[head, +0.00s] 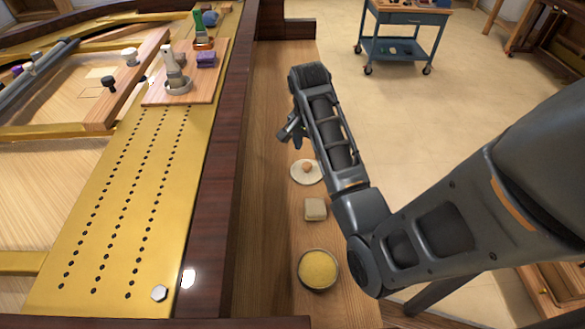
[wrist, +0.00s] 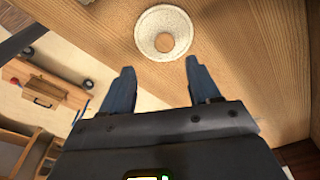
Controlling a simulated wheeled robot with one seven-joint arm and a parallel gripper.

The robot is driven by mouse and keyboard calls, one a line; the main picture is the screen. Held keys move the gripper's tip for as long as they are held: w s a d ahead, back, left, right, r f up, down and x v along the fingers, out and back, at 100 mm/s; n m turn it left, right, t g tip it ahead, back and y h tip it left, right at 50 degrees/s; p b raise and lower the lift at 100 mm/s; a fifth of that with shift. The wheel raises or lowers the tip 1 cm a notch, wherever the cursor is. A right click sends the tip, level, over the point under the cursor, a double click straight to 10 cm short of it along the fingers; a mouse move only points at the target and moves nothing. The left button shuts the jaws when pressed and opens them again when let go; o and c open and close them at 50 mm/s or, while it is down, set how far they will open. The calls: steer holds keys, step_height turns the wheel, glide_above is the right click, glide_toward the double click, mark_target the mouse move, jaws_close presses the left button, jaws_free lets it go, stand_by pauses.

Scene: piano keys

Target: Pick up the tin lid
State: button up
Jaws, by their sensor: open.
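A round pale disc (head: 307,172) with a small tan-brown round piece at its centre lies on the wooden ledge; it also shows in the wrist view (wrist: 163,32), just beyond the fingertips. A round, dark-rimmed dish (head: 318,270) with a yellow top sits nearer on the same ledge. I cannot tell for sure which of these is the tin lid. My gripper (head: 290,128) is above the ledge, beyond the pale disc in the head view. In the wrist view my gripper (wrist: 162,82) has its two fingers spread apart, with nothing between them.
A beige block (head: 315,209) lies between the disc and the dish. The dark wooden piano rim (head: 217,180) runs along the ledge's left. A wooden board (head: 190,78) with small tools rests on the gold plate. A blue cart (head: 402,45) stands on the floor behind.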

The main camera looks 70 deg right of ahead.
mark_target(307, 165)
steer(key=shift+w+d+f, duration=0.1)
steer(key=shift+f, duration=1.15)
steer(key=shift+w+d+f, duration=0.1)
steer(key=shift+w+f, duration=0.05)
steer(key=shift+f, duration=1.15)
steer(key=shift+w+d+f, duration=0.1)
steer(key=shift+f, duration=1.15)
steer(key=c, duration=1.1)
steer(key=shift+r, duration=0.1)
